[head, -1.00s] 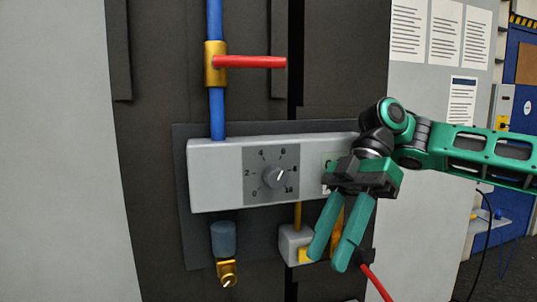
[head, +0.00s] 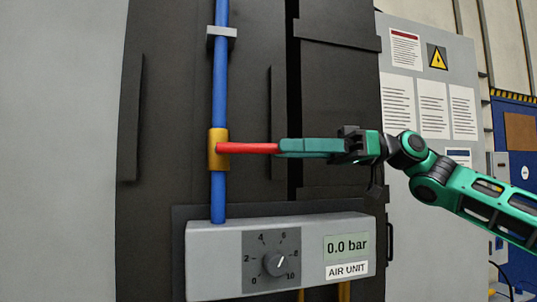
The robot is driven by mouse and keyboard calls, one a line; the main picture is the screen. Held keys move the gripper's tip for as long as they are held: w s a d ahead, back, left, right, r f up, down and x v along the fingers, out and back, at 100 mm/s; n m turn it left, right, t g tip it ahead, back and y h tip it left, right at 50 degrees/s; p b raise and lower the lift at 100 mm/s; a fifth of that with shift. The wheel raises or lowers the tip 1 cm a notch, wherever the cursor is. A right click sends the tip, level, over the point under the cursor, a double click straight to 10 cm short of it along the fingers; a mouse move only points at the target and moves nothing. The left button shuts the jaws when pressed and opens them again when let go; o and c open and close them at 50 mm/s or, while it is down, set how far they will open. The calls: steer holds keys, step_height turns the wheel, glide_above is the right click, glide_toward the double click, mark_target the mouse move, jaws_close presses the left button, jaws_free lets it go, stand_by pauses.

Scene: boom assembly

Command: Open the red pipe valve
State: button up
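The red valve handle (head: 248,148) sticks out level to the right from a brass valve body (head: 218,149) on a vertical blue pipe (head: 220,85). My gripper (head: 282,148) has come in from the right, level with the handle. Its green fingers overlap the handle's right end in the head view and hide the tip. The fingers are seen side-on, so I cannot tell whether they are closed on the handle or are around it with a gap.
Below is a grey air unit (head: 213,270) with a dial (head: 275,263) near its high end and a display (head: 346,247) reading 0.0 bar. A grey clamp (head: 221,33) holds the pipe above the valve. Dark panels stand behind the pipe. The space left of the pipe is clear.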

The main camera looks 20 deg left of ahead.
mark_target(254, 148)
steer(key=x, duration=0.6)
steer(key=shift+d, duration=0.1)
jaws_close()
